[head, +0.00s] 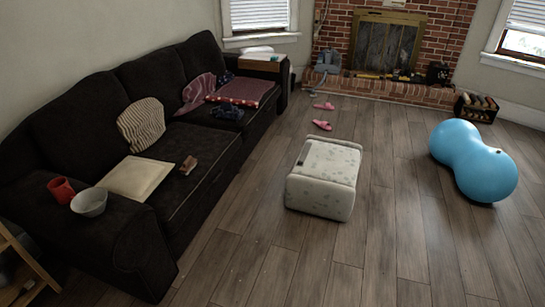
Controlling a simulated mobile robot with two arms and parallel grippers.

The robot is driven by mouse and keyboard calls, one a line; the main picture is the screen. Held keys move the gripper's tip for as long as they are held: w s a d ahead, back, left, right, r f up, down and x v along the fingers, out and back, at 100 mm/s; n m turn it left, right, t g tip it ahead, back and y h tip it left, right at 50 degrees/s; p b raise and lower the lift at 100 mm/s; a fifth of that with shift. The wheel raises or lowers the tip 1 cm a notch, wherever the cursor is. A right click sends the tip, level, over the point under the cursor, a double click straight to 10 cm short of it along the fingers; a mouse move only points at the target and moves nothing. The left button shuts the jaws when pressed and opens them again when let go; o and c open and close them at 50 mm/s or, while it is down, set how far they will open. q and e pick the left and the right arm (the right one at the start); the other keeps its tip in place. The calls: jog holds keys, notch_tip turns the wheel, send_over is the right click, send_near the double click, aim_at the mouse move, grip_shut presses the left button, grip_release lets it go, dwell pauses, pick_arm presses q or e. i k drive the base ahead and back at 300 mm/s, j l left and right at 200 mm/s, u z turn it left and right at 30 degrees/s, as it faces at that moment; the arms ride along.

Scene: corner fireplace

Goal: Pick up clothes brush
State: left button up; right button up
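A small brown object that looks like the clothes brush (188,165) lies on the dark sofa's (196,148) seat, near its front edge. It is just right of a flat cream cushion (138,178) and apart from it. It is too small in the head view to make out bristles. Neither of my grippers is in view.
A pale ottoman (325,177) stands on the wood floor right of the sofa. A blue peanut ball (471,160) lies farther right. Pink slippers (322,125) lie beyond the ottoman. A red cup (61,190) and grey bowl (89,202) sit on the sofa's near arm.

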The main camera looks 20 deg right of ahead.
aim_at(190, 162)
jog(key=i+l+z, duration=0.15)
jog(key=i, duration=0.45)
jog(key=i+l+z, duration=0.15)
jog(key=i, duration=0.45)
